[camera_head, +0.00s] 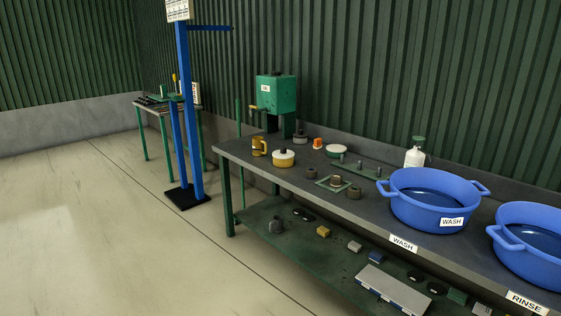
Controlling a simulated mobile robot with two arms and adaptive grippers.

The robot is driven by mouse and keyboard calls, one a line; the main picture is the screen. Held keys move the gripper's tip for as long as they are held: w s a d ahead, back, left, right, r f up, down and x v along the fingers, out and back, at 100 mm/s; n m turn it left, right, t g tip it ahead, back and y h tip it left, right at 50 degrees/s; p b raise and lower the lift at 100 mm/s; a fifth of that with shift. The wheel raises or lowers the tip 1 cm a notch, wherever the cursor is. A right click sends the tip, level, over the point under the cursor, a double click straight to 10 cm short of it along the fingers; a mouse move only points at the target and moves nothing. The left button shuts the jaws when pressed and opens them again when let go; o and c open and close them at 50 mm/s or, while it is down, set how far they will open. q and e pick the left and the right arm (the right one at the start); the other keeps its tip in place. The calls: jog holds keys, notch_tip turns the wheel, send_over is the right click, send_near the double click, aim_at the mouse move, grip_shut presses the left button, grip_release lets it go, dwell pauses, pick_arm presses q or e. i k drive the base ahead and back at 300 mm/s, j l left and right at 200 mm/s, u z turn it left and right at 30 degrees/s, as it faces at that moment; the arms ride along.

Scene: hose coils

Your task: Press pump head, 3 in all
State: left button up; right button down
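A white bottle (413,158) stands upright at the back of the workbench, just behind the blue WASH basin. A dark green pump head (418,141) sits on top of it. The bottle's lower part is partly hidden by the basin. Neither of my grippers shows in this view.
A blue post (187,110) stands left. The floor at left is clear.

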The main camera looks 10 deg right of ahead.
aim_at(418, 138)
jog(key=i+j+z, duration=0.2)
jog(key=i, duration=0.2)
jog(key=i+z, duration=0.2)
jog(key=i, duration=0.2)
jog(key=i+j+z, duration=0.2)
jog(key=i+j, duration=0.05)
jog(key=i, duration=0.1)
